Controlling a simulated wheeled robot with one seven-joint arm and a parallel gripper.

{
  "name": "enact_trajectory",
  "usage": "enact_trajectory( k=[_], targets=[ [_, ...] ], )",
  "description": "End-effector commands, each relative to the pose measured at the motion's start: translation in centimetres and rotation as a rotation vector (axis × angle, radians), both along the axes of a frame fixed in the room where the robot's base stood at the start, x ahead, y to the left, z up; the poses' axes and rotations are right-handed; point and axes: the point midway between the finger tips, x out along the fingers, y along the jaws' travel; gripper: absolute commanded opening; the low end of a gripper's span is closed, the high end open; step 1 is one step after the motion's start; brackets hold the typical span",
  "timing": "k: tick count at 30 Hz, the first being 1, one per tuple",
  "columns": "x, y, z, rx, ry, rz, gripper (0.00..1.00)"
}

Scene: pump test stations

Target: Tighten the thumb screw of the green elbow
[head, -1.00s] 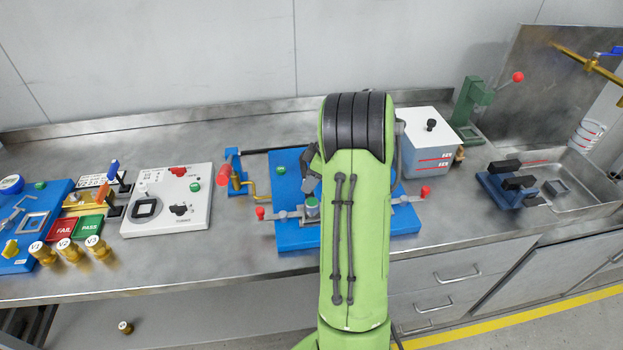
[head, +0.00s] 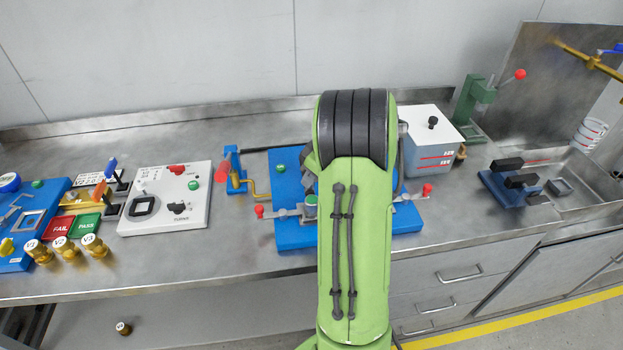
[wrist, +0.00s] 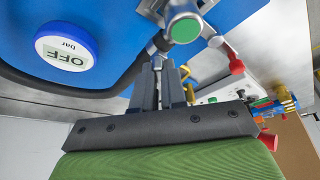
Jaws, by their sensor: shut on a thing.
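The green elbow shows in the wrist view as a metal fitting with a round green cap (wrist: 185,29), set against the blue plate (wrist: 110,15). In the head view its green top (head: 311,200) shows at the front of the blue plate, beside my arm. My gripper (wrist: 159,68) points at the fitting's side. Its fingers are close together on a small dark part beside the fitting, which I take as the thumb screw; the fingers mostly hide it. In the head view my arm covers the fingers and the thumb screw.
Clamp levers with red knobs (head: 427,188) flank the fitting. A round gauge reading OFF (wrist: 67,54) and a black hose lie close to my gripper. A white box (head: 430,135) stands right of my arm; a white switch panel (head: 165,199) lies left.

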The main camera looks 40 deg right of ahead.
Motion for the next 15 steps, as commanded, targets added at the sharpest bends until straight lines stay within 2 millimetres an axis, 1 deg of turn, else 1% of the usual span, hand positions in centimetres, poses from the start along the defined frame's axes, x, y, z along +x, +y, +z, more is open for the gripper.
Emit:
enact_trajectory(
  k=[1,15],
  targets=[
    [-0.07,0.17,-0.36,0.002,0.002,-0.042,0.0],
    [-0.07,0.5,-0.3,0.004,0.005,-0.484,0.0]
  ],
)
